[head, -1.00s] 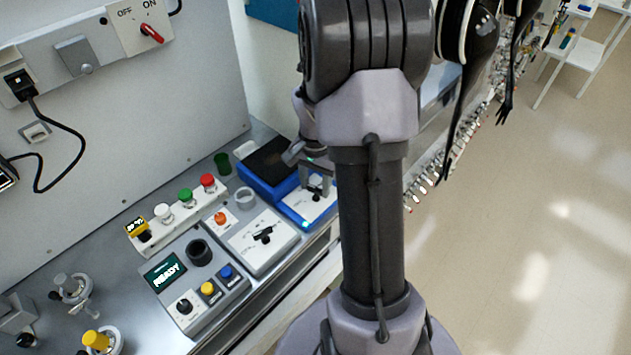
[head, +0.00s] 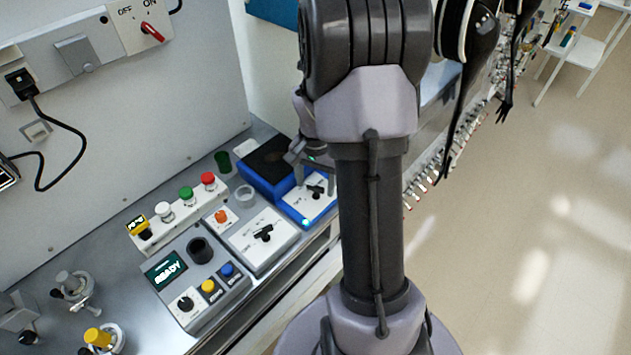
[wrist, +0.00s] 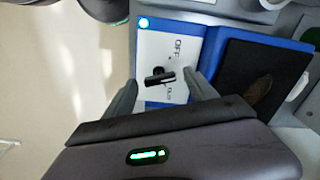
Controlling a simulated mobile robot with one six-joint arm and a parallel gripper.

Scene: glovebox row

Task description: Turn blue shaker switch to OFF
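The blue shaker (head: 262,186) stands at the right end of the bench, with a dark top plate and a white panel. Its black switch (head: 317,190) sits on that panel. In the wrist view the switch (wrist: 160,77) lies nearly crosswise, between the OFF lettering and a second, partly hidden label; which one it points to I cannot tell. A lamp (wrist: 144,22) at the panel corner is lit cyan-green. My gripper (wrist: 161,82) is open and empty, its fingers apart on either side of the switch in the picture, with no visible contact. In the head view my arm partly hides the gripper.
Left of the shaker is a white box (head: 262,240) with a black switch. A grey READY unit (head: 197,283) and a strip of coloured buttons (head: 179,206) stand further left. A wall OFF/ON switch (head: 151,32) is at upper left. Open floor lies right.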

